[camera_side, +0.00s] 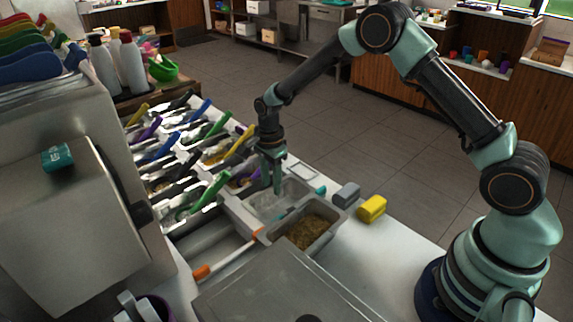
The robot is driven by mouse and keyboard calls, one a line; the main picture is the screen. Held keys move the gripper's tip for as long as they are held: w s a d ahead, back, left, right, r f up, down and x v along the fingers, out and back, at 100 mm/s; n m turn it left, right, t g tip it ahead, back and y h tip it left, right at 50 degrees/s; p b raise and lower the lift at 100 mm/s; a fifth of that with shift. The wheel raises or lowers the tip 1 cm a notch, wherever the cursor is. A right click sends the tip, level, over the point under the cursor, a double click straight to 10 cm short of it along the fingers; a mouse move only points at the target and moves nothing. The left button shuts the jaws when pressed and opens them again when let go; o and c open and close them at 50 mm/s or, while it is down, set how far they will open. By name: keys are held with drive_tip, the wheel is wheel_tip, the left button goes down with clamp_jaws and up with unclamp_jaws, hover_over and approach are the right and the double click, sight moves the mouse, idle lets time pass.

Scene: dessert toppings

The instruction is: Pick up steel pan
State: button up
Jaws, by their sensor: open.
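Several steel pans sit in the counter among the toppings. One steel pan (326,237) holds brown crumbs and sits nearest my base. Beside it, to the upper left, a shallower pan (294,187) has pale, greyish contents. An empty-looking steel pan (205,246) lies to the left. I cannot tell which pan the task names. My gripper (272,183) points down over the far left part of the pale pan, with its jaws open and nothing seen between them. I cannot tell whether the fingertips touch that pan.
An orange-handled utensil (226,259) lies across the pans. Bins with coloured scoops (190,150) crowd the left. A grey block (346,194) and a yellow block (371,208) sit right of the pans. A large steel lid (285,285) covers the front. White counter is clear toward my base.

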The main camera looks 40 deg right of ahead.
sight(270, 189)
wheel_tip(270, 189, down, 4)
drive_tip(key=shift+w+a+f, duration=0.1)
drive_tip(key=shift+a+f, duration=0.05)
drive_tip(key=shift+c, duration=0.4)
clamp_jaws()
idle(1.1)
